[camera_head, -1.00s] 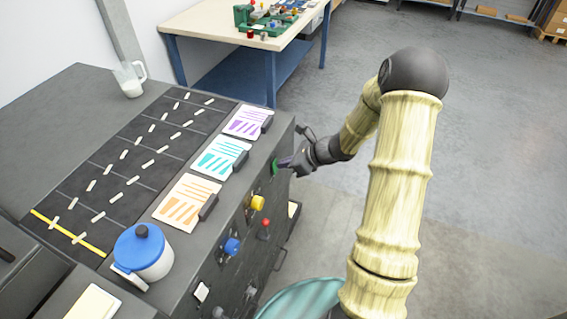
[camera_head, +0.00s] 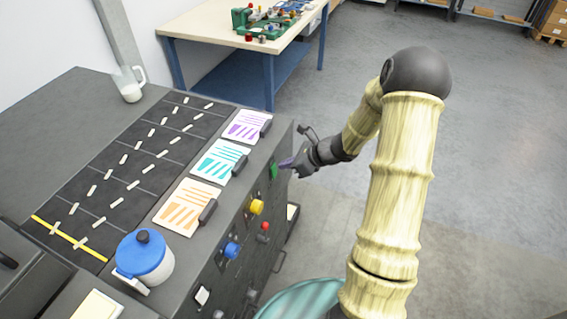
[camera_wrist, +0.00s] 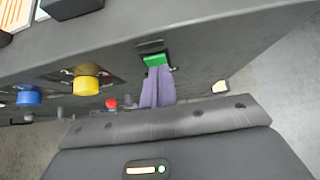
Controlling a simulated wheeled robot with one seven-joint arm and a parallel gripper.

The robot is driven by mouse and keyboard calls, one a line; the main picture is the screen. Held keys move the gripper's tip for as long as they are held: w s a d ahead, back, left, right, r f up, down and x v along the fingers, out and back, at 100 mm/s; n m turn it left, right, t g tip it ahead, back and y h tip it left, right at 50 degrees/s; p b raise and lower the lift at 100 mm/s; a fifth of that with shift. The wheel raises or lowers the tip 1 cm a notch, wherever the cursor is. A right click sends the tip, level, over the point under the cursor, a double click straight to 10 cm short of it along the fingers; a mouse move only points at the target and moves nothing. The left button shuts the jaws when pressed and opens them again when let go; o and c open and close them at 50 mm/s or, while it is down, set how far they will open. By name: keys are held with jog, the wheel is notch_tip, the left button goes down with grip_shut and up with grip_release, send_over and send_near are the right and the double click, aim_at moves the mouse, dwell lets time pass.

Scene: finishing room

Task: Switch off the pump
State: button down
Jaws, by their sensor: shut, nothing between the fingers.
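A green rocker-like switch (camera_head: 273,171) sits on the front panel of the dark machine (camera_head: 215,262), near its far end. It also shows in the wrist view (camera_wrist: 155,60), in a dark frame with a small plate above it. My gripper (camera_head: 286,162) is in front of this switch. Its purple fingers (camera_wrist: 158,76) are together and empty, with their tips at the lower edge of the green part. I cannot tell whether they touch it. No readable label marks which control belongs to the pump.
Along the same panel are a yellow knob (camera_head: 256,206), a red button (camera_head: 264,226), a blue knob (camera_head: 232,250) and a white switch (camera_head: 202,295). Open floor lies right of the machine.

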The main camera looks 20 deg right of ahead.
jog(key=v, duration=1.2)
jog(key=shift+r, duration=0.3)
jog(key=shift+s, duration=0.15)
jog(key=s+a+r+n+g+h+p, duration=0.1)
jog(key=s+a+n+h, duration=0.3)
jog(key=s+n, duration=0.4)
jog(key=s+a+r+n+g+h+p, duration=0.1)
jog(key=s+a+n+h, duration=0.3)
jog(key=n, duration=1.3)
jog(key=s+a+r+g, duration=0.1)
jog(key=s, duration=0.2)
jog(key=shift+s+r, duration=0.4)
jog(key=shift+a, duration=0.15)
